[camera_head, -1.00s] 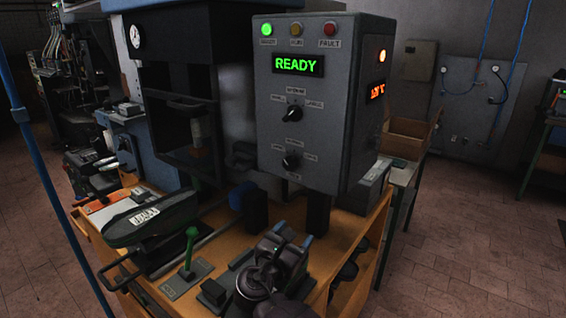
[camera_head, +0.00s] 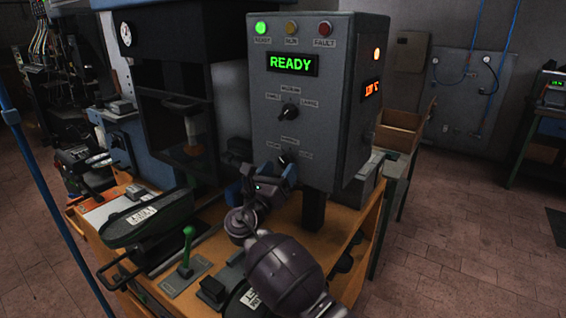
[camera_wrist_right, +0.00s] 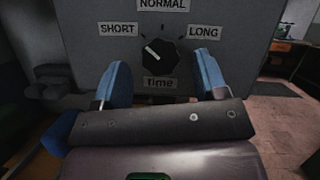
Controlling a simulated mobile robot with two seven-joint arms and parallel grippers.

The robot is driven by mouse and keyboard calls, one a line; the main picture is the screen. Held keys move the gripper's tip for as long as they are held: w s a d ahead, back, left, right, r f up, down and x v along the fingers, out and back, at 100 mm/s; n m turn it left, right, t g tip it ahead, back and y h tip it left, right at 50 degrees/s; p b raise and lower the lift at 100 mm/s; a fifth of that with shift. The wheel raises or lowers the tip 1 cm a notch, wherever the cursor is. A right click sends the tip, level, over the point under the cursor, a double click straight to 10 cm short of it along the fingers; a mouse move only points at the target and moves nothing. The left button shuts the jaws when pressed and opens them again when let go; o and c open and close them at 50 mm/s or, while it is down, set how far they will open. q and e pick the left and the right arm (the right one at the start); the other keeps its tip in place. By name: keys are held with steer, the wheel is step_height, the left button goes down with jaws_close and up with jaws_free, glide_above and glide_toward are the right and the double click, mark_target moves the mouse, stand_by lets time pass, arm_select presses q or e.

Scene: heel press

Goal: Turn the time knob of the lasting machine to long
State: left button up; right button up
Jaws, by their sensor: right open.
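The grey control box (camera_head: 345,110) of the lasting machine carries two black knobs. The lower one, the time knob (camera_head: 284,159), is partly hidden by my right gripper (camera_head: 270,170) in the head view. In the right wrist view the time knob (camera_wrist_right: 160,53) shows clearly, with its white pointer line aimed to the upper left, toward the SHORT label (camera_wrist_right: 118,29). The LONG label (camera_wrist_right: 204,33) is to its right. My right gripper is open, its two blue fingertips (camera_wrist_right: 166,80) spread on either side below the knob, apart from it. My left gripper is not in view.
The upper knob (camera_head: 290,110) sits above, below a display (camera_head: 291,64) reading READY. A green lever (camera_head: 187,245) and a dark green padded arm (camera_head: 147,218) stand at the left of the orange bench (camera_head: 365,235). Free floor lies at the right.

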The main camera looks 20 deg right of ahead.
steer(key=shift+x, duration=1.1)
steer(key=shift+c, duration=0.3)
